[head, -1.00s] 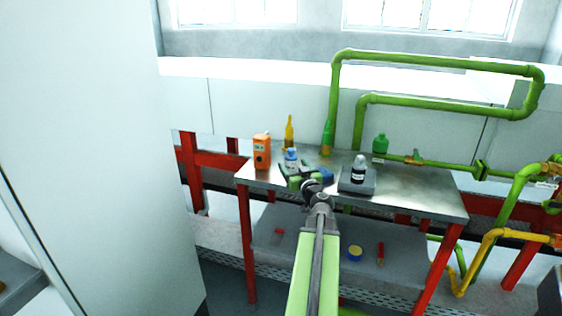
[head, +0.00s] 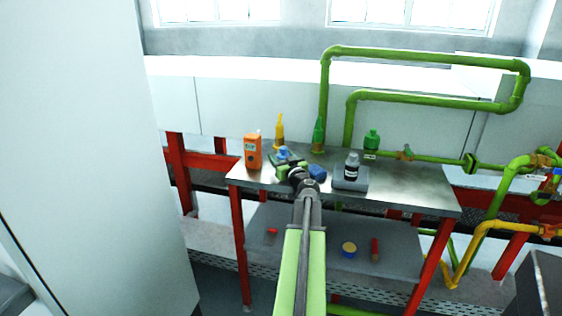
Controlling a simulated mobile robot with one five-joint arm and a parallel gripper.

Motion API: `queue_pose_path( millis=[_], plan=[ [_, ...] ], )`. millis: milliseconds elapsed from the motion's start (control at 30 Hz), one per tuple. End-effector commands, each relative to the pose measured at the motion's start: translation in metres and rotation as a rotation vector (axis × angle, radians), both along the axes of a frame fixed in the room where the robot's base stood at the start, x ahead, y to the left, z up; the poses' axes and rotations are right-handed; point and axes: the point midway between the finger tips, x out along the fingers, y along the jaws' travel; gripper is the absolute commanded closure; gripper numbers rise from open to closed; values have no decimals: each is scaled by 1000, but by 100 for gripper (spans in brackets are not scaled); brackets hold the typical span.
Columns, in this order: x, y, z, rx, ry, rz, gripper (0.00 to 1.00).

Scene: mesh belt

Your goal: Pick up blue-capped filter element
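The blue-capped filter element (head: 283,152) is on the steel table (head: 410,190), left of its middle. Its blue top and a little white show; my gripper hides its lower part. My gripper (head: 284,168), green and dark, is reached out over the table right in front of the element, overlapping it in the picture. I cannot tell whether the two touch, or whether the fingers are open or shut.
An orange device (head: 253,151) stands close on the left. A blue block (head: 317,172) is just right of my gripper, then a white bottle (head: 351,166) on a grey scale (head: 350,181). Yellow (head: 279,132) and green (head: 318,134) bottles stand behind. The table's right is clear.

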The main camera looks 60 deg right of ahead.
Motion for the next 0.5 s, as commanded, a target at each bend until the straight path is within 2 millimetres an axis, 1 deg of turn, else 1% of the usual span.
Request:
queue_pose_path(
  millis=[33, 67, 400, 433, 500],
  plan=[
    [2, 1, 0, 0, 0, 2, 50],
    [2, 2, 0, 0, 0, 3, 54],
    [6, 5, 0, 1, -1, 9, 98],
    [6, 5, 0, 1, -1, 9, 100],
    [7, 6, 0, 1, -1, 10, 100]
  ],
)
